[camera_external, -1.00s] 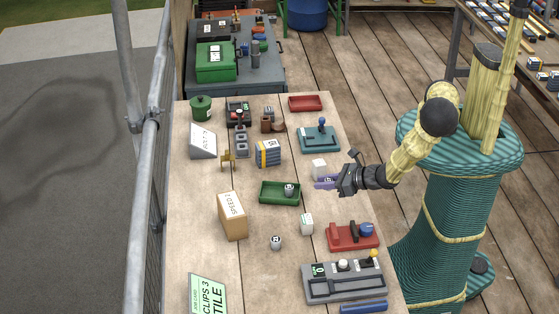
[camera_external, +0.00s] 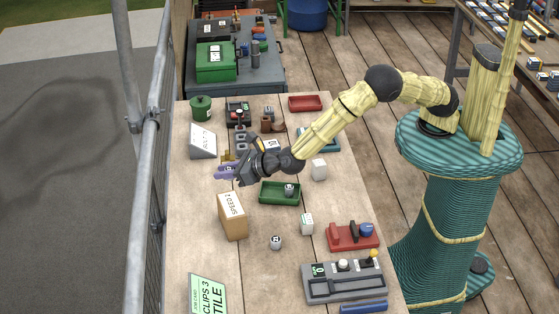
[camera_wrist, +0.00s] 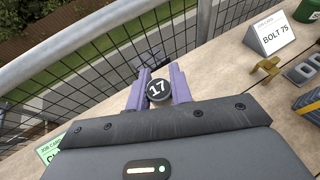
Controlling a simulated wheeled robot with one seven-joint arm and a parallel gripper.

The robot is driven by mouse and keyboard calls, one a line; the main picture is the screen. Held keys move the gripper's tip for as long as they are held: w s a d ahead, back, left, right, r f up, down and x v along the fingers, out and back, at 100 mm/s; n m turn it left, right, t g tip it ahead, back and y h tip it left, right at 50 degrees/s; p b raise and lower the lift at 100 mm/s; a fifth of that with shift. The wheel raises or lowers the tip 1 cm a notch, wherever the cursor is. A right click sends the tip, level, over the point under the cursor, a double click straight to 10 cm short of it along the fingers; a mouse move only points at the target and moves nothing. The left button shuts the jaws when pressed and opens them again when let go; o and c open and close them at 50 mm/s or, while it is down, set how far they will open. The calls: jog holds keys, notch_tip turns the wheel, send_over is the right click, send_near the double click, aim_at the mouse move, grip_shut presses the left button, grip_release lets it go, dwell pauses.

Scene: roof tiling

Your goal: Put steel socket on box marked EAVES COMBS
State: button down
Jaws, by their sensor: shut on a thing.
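My gripper (camera_external: 228,172) has purple fingers and is shut on a dark round socket marked 17 (camera_wrist: 158,90). It holds the socket over the left part of the bench, above and behind the cardboard box (camera_external: 232,216). That box's top lettering is small and does not clearly read EAVES COMBS. A blue-grey box with a yellow edge (camera_wrist: 307,106) is partly hidden by my arm in the external view. I cannot read EAVES COMBS on any box. Another grey socket (camera_external: 276,242) stands on the bench, and one more (camera_external: 289,189) is in the green tray (camera_external: 268,198).
A BOLT 75 card (camera_wrist: 271,34) stands near a brass piece (camera_wrist: 265,69). A green canister (camera_external: 201,107) is at the back left. White blocks (camera_external: 319,170), a red holder (camera_external: 354,238) and a control panel (camera_external: 345,284) are to the right. A railing (camera_external: 147,190) runs along the left.

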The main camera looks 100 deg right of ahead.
jog(key=shift+w+r, duration=0.15)
jog(key=p, duration=0.1)
send_over(227, 204)
jog(key=shift+f, duration=3.15)
jog(key=shift+f+p, duration=0.65)
jog(key=shift+f, duration=1.2)
jog(key=shift+f, duration=0.2)
jog(key=c, duration=1.3)
grip_release()
jog(key=shift+r, duration=0.1)
jog(key=shift+o, duration=0.2)
